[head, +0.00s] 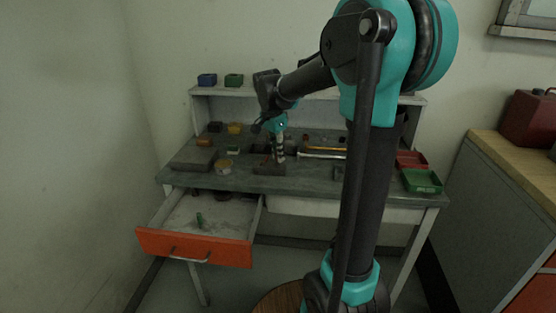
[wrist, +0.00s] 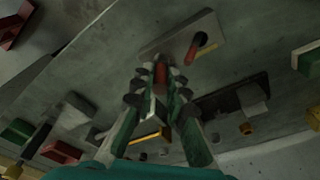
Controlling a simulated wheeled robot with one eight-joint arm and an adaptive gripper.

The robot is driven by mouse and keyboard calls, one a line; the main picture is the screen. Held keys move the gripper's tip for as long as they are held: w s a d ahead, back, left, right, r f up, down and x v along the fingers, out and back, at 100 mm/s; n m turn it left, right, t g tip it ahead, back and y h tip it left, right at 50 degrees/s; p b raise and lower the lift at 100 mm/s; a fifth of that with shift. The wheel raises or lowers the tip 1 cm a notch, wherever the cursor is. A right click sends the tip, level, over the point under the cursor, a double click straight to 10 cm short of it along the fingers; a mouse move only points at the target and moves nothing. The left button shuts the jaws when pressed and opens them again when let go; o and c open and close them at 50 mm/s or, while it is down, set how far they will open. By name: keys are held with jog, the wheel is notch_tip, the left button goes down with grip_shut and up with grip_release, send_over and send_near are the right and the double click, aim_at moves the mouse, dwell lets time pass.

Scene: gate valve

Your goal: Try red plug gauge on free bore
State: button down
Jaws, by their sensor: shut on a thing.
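My gripper (wrist: 158,78) is shut on a small red piece, which looks like the red plug gauge (wrist: 160,73), between its fingertips. In the wrist view a flat grey-brown block (wrist: 207,24) lies just beyond the fingertips. A dark-and-red peg (wrist: 195,46) with a yellow strip beside it shows at this block's edge. The free bore cannot be made out; the fingertips may hide it. In the head view my gripper (head: 279,158) points down just over the block (head: 268,170) on the workbench. Whether the gauge touches the block cannot be told.
The workbench (head: 320,179) carries small bins, a yellow-handled bar (head: 322,154) and a flat grey slab (head: 193,160). An orange-fronted drawer (head: 195,247) stands open at front left, with a small green item (head: 199,220) inside. Red and green trays (head: 422,181) lie at right.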

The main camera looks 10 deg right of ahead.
jog(key=shift+r, duration=0.15)
jog(key=shift+r, duration=2.9)
